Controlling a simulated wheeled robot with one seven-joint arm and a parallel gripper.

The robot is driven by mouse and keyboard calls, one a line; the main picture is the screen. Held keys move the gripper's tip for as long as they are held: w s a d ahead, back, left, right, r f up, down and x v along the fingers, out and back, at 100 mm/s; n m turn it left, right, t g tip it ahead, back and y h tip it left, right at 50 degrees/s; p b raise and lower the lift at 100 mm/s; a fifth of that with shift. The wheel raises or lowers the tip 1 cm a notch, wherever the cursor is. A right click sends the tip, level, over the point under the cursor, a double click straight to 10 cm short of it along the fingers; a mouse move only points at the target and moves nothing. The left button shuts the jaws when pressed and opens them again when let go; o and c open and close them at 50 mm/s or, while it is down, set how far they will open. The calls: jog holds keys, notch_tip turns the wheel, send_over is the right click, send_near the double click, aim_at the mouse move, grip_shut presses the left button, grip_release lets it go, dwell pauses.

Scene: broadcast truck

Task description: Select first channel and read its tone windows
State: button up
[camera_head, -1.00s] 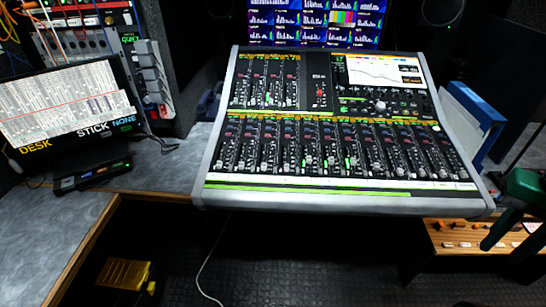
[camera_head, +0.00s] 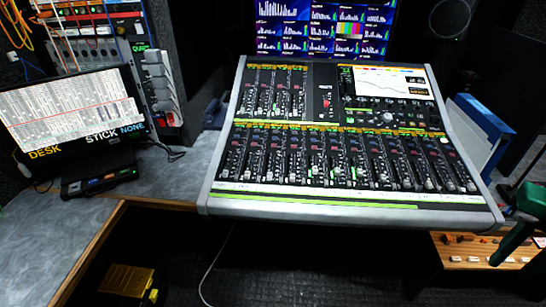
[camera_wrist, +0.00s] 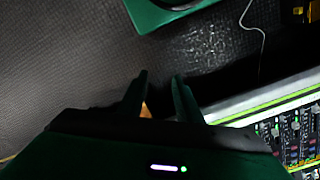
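The mixing console (camera_head: 212,190) stands on the desk in the middle of the head view, with a long lower row of channel strips and a shorter upper row. The leftmost lower strip (camera_head: 232,160) is in plain view. The console's display (camera_head: 392,82) at upper right shows a curve; its small text is unreadable. In the wrist view, my gripper (camera_wrist: 160,82) has its two dark green fingers apart and nothing visible between them. The console's edge and some strips (camera_wrist: 285,130) show to its right, with the gripper apart from the controls.
A laptop-like screen (camera_head: 75,110) labelled DESK, STICK and NONE stands left, with a small dark box (camera_head: 98,180) before it. A blue binder (camera_head: 485,120) stands right. Multi-window monitor (camera_head: 320,30) is behind. A yellow case (camera_head: 130,282) and a cable (camera_head: 212,268) are below.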

grip_shut()
dwell(1.7)
